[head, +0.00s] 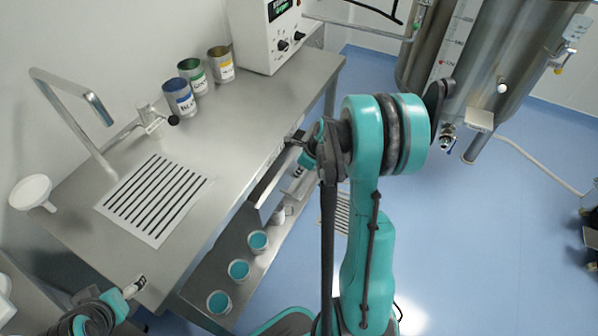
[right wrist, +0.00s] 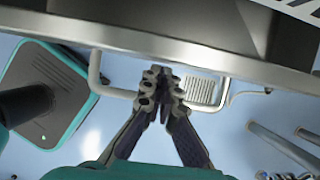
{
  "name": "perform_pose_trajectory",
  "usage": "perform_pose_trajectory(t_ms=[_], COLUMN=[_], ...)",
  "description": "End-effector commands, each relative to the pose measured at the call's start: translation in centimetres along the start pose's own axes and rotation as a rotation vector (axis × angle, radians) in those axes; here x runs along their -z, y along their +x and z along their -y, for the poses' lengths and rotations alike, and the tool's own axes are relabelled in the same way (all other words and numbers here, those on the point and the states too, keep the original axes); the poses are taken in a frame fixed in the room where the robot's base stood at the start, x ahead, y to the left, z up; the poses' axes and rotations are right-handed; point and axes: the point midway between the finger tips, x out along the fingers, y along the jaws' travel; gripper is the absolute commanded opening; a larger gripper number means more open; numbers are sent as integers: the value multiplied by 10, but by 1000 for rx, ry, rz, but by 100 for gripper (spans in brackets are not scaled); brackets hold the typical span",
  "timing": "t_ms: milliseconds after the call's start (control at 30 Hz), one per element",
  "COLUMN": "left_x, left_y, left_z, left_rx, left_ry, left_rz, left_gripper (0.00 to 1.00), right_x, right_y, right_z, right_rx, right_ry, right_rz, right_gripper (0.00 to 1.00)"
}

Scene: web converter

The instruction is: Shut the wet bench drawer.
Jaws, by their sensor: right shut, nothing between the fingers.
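The wet bench (head: 235,130) is a steel counter on the left of the head view. Its drawer (head: 268,178) shows at the bench's right-hand edge and appears to stand out a little from under the top. In the right wrist view, the drawer's pale bar handle (right wrist: 115,91) runs below a grey metal edge. My right gripper (right wrist: 163,88) is shut and empty, its fingertips overlapping the middle of the handle; contact cannot be told. In the head view the right gripper (head: 303,151) is at the drawer, partly hidden by my wrist. My left gripper (head: 134,287) is small near the bench's front corner.
A faucet (head: 88,120), a striped mat (head: 155,197) and labelled cans (head: 180,97) are on the bench. Teal-filled cups (head: 239,270) stand on a lower shelf. A steel tank (head: 500,70) is at the back right. The blue floor (head: 480,250) on the right is largely clear.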

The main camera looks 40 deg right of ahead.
Motion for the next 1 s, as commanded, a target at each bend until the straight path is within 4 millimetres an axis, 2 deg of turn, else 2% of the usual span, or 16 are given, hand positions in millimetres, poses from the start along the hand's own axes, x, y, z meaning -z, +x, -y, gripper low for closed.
perform_pose_trajectory(t_ms=[233, 533, 867, 1000], left_x=[0, 0, 0, 3], left_y=[0, 0, 0, -5], left_z=[0, 0, 0, 0], left_rx=[0, 0, 0, 0], left_ry=[0, 0, 0, 0], left_rz=[0, 0, 0, 0], left_gripper=[73, 73, 73, 73], right_x=[-6, -46, -49, -50], right_y=[2, 18, 18, 10], right_z=[0, 0, 0, 2], right_rx=[-1, -1, 0, 0], right_ry=[-2, -2, -1, -2], right_rz=[0, 0, 6, 7], right_gripper=[0, 0, 0, 0])
